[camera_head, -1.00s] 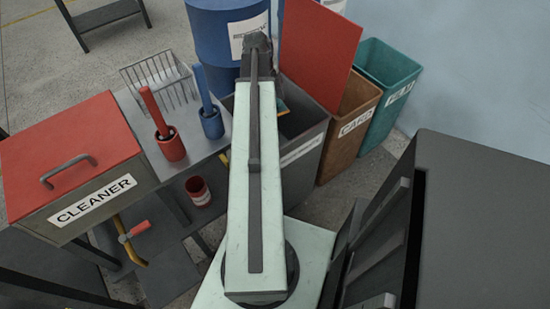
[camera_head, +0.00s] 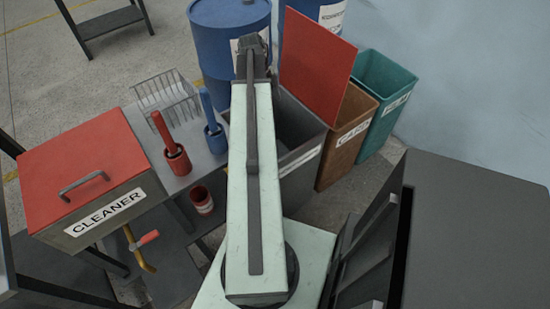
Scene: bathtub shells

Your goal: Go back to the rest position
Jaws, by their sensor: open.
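My pale green arm (camera_head: 238,190) stretches from its round dark base (camera_head: 290,270) up the middle of the picture. It ends at a dark joint (camera_head: 252,55) in front of the blue barrel. My gripper does not show; the arm's far end hides whatever lies beyond it. No held thing is visible.
Left of my arm stand a red-lidded CLEANER box (camera_head: 85,165), two brush holders (camera_head: 177,160) and a wire rack (camera_head: 165,97). Behind and right are a blue barrel (camera_head: 215,40), a grey bin (camera_head: 300,160), brown bin (camera_head: 345,150) and green bin (camera_head: 385,85). A dark cabinet (camera_head: 480,230) fills the right.

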